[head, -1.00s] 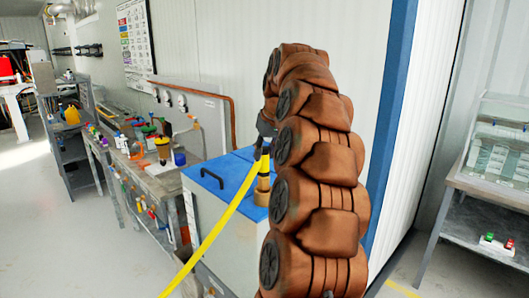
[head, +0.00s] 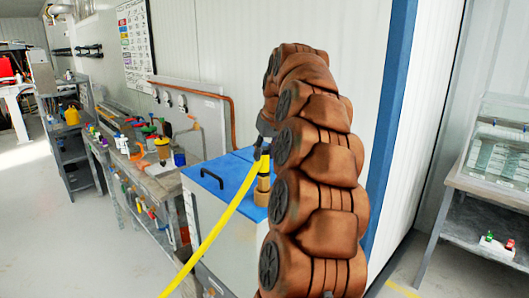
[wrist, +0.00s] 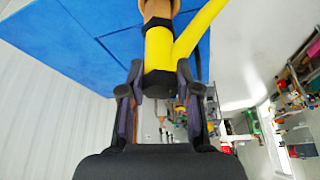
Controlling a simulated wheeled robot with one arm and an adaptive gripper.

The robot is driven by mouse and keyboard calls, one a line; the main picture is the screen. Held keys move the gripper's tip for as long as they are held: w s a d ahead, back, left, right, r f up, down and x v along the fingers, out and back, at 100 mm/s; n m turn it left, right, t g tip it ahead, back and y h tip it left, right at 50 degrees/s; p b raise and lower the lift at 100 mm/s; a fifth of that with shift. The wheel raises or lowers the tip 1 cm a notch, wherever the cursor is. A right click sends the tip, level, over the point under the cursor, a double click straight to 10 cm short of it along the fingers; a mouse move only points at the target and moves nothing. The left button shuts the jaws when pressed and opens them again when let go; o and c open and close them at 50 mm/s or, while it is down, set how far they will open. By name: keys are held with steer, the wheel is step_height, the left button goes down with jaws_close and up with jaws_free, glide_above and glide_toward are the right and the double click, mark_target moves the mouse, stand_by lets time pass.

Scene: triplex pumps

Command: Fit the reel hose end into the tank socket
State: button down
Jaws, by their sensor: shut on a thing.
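The reel hose end (wrist: 158,48) is a yellow piece with a black collar, from which the yellow hose (head: 212,240) branches off at an angle. My gripper (wrist: 159,90) is shut on the black collar; in the head view my gripper (head: 263,142) is above the tank. The brass tank socket (head: 263,190) stands on the tank's blue lid (head: 225,172). The hose end is upright and meets the socket's top, in line with it. In the wrist view the brass socket (wrist: 160,8) touches the yellow end. How deep it sits inside is hidden.
My brown arm covers the tank's right side. A black handle (head: 211,178) stands on the lid. A cluttered workbench (head: 150,180) is left of the tank, and a white wall is behind. A bench with a clear case (head: 498,140) is at far right. The left floor is clear.

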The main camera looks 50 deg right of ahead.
steer(key=shift+f, duration=0.25)
steer(key=shift+r, duration=0.35)
stand_by(0.5)
